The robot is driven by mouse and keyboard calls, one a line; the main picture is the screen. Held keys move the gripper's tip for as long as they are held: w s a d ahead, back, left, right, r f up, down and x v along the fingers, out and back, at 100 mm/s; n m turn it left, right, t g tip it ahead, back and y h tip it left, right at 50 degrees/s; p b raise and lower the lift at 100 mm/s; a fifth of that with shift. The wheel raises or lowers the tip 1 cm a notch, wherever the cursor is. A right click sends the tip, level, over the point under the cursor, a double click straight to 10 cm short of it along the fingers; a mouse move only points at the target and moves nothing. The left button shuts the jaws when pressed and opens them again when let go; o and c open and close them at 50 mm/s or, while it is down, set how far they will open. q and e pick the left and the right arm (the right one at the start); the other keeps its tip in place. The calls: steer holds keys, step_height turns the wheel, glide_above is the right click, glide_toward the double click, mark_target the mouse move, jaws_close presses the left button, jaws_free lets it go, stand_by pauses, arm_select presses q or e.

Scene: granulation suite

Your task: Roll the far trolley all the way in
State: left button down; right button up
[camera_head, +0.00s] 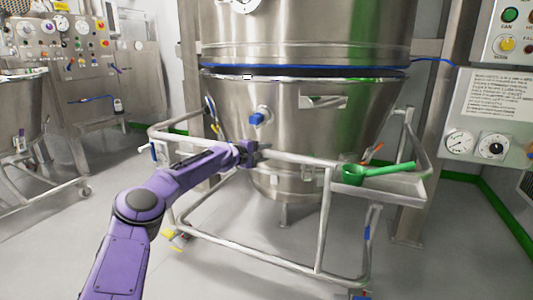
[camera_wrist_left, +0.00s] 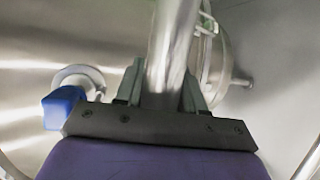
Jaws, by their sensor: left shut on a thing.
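A steel trolley (camera_head: 322,222) with a tubular frame carries a conical steel bowl (camera_head: 345,125) under a large steel vessel (camera_head: 310,30). My left gripper (camera_head: 258,153) is shut on the trolley's upper front rail (camera_head: 292,158). In the left wrist view, the rail (camera_wrist_left: 170,50) runs between the two fingers of my left gripper (camera_wrist_left: 162,92). A narrow dark gap with a blue seal (camera_head: 300,67) shows between the bowl's rim and the vessel. My right gripper is not in view.
A green scoop (camera_head: 375,170) lies on the trolley's side tray (camera_head: 400,185). Another bowl on a wheeled frame (camera_head: 45,190) stands at the left by a control panel. A gauge panel (camera_head: 490,110) is at the right. Grey floor (camera_head: 220,275) in front is clear.

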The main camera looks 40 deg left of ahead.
arm_select(q)
steer(key=shift+a+r, duration=0.1)
steer(key=shift+r, duration=0.2)
steer(key=c, duration=0.9)
jaws_free()
steer(key=shift+o, duration=0.6)
steer(key=shift+s+r, duration=0.1)
steer(key=shift+s, duration=0.3)
steer(key=p+v, duration=0.5)
steer(key=v, duration=0.4)
steer(key=shift+s+p, duration=0.4)
steer(key=shift+s, duration=0.05)
